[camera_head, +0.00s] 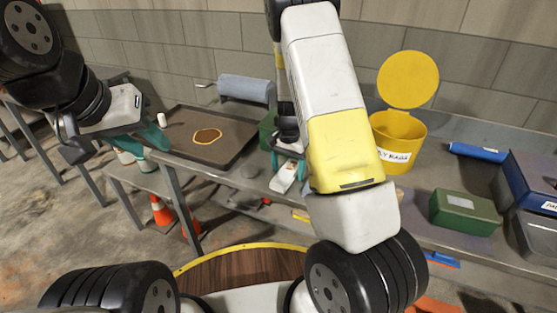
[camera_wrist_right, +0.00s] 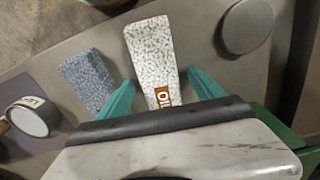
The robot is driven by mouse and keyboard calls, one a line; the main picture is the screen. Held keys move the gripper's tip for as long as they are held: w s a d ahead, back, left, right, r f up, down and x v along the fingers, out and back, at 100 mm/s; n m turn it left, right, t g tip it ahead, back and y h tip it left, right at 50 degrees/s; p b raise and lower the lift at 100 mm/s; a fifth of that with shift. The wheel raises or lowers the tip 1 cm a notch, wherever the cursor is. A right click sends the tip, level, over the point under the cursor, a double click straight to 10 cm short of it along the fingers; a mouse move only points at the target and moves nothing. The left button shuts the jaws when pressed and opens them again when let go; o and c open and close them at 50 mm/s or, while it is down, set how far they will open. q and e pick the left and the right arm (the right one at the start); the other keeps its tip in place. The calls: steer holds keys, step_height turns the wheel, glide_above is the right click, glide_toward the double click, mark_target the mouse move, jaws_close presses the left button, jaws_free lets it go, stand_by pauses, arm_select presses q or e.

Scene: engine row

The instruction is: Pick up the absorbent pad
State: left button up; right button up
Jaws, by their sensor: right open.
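A white speckled pad (camera_wrist_right: 152,55) with a brown label reading "OIL" lies on the grey bench. It also shows in the head view (camera_head: 284,177), below my right gripper (camera_head: 288,168). In the right wrist view my right gripper (camera_wrist_right: 160,92) is open, with one teal finger on each side of the pad's labelled end. I cannot tell whether the fingers touch it. A blue-grey speckled piece (camera_wrist_right: 88,80) lies just left of the left finger. My left gripper (camera_head: 143,150) is by the front edge of the dark tray; its opening is unclear.
The dark tray (camera_head: 235,126) holds a brown patch. A blue-grey roll (camera_head: 246,88) is behind it. A yellow lidded bin (camera_head: 398,150), a green box (camera_head: 464,212) and a blue roll (camera_head: 478,152) stand right of my right arm. A round grey disc (camera_wrist_right: 246,26) lies right of the pad.

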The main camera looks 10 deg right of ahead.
steer(key=c, duration=1.4)
steer(key=shift+r, duration=0.1)
steer(key=shift+c, duration=0.2)
